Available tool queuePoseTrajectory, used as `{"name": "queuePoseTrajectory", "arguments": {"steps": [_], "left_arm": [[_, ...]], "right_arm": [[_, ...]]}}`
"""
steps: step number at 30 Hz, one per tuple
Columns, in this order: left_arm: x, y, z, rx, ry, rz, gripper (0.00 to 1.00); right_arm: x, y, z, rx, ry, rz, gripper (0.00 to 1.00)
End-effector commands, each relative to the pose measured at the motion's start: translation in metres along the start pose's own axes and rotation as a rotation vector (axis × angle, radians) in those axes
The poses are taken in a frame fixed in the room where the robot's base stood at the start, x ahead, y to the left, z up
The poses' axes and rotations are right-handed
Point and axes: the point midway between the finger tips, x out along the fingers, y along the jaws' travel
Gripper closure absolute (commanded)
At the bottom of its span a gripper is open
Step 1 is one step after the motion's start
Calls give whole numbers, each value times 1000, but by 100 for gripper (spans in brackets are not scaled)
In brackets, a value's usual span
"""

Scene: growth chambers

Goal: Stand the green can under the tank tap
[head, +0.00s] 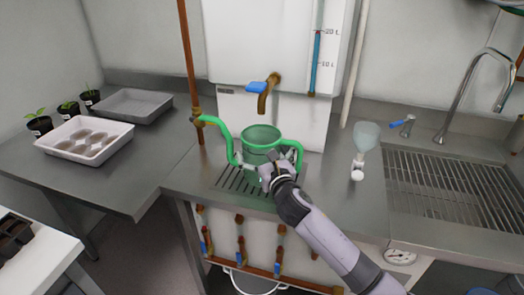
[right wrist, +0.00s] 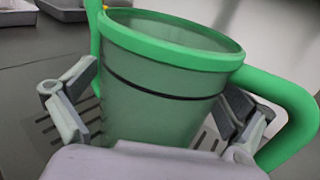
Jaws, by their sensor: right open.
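The green can (head: 261,136) is translucent, with a spout rising to the left and a loop handle on the right. It stands upright on the slotted drain grate (head: 232,182), with its open mouth below the brass tank tap (head: 264,101), which has a blue lever. My right gripper (head: 262,165) is at the near side of the can. In the right wrist view the can (right wrist: 160,90) sits between the open fingers of the gripper (right wrist: 158,105), one on each side; whether either touches it is unclear. My left gripper is out of view.
The white tank (head: 265,40) with a level gauge stands behind. A spray bottle (head: 364,140) and a sink rack (head: 450,190) are at right. A white tray (head: 85,155), a grey tray (head: 130,104) and several potted seedlings are at left.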

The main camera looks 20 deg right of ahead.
Motion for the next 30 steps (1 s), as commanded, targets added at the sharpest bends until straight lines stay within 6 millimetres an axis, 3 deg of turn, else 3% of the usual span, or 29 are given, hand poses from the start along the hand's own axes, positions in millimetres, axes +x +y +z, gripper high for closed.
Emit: {"name": "queuePoseTrajectory", "arguments": {"steps": [7, 11, 24, 30], "left_arm": [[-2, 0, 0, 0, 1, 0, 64], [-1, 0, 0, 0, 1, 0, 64], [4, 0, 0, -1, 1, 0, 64], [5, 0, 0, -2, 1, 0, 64]], "right_arm": [[0, 0, 4, 1, -1, 0, 0], [-12, -1, 2, -2, 0, 0, 0], [-95, 0, 2, 0, 0, 1, 0], [-116, 0, 2, -1, 0, -1, 0]]}}
